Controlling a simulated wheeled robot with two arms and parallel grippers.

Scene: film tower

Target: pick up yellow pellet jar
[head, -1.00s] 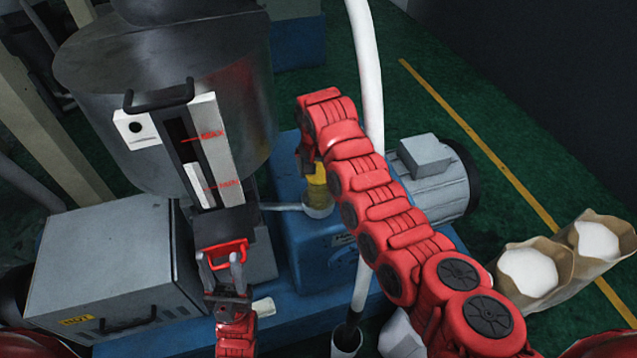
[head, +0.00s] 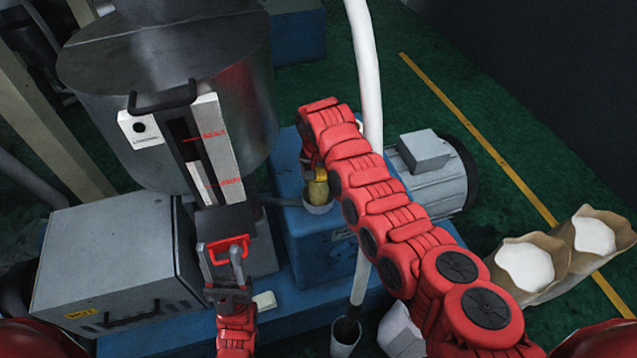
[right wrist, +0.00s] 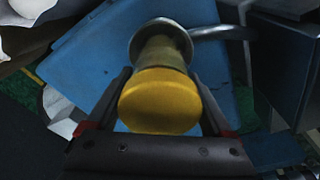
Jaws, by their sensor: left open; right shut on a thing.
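The yellow pellet jar (head: 318,192) is small in the head view, upright in a pale cup-like holder (head: 318,208) on the blue machine base. In the right wrist view its broad yellow lid (right wrist: 160,101) faces the camera, with the duller body below it inside a round metal rim (right wrist: 160,30). My right gripper (right wrist: 159,76) has one finger on each side of the jar and is shut on it. The arm partly hides this grip in the head view.
A large metal drum (head: 180,80) with a gauge (head: 215,150) stands behind my left gripper. A white pipe (head: 366,80) rises beside my right arm. A grey motor (head: 430,180) and two open sacks (head: 525,268) lie to the right. A grey box (head: 105,260) stands left.

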